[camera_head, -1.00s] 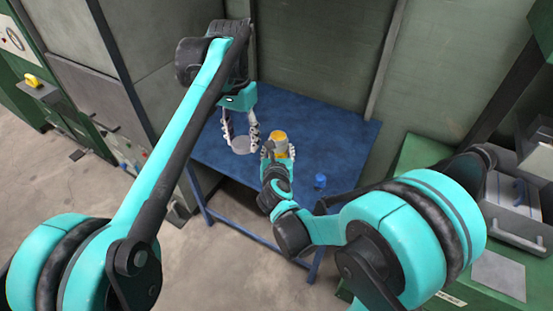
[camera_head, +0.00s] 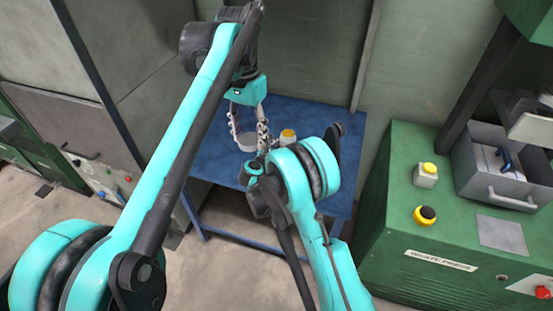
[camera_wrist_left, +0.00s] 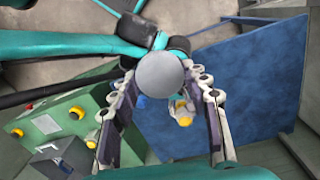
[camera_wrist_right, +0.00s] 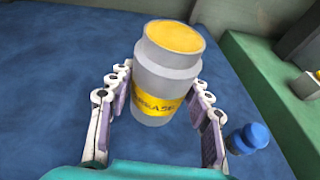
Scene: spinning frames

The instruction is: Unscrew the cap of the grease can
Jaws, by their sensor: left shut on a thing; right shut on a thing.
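The grease can (camera_wrist_right: 165,82) is grey with a yellow label, and its round top shows yellow inside a grey rim. It stands upright between the fingers of my right gripper (camera_wrist_right: 163,95), which is shut on it. In the head view the can (camera_head: 287,136) is partly hidden by my right arm. My left gripper (camera_head: 248,142) is shut on a grey round cap (camera_wrist_left: 160,73), seen as a flat disc at its fingertips. The cap is apart from the can, to its left in the head view. My right gripper's fingers are mostly hidden in the head view.
A blue table (camera_head: 215,165) lies beneath both grippers. A small blue-capped object (camera_wrist_right: 247,138) stands on it beside the right gripper. A green cabinet (camera_head: 400,215) with buttons and a grey drawer (camera_head: 505,175) stands at right. A wall closes off the back.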

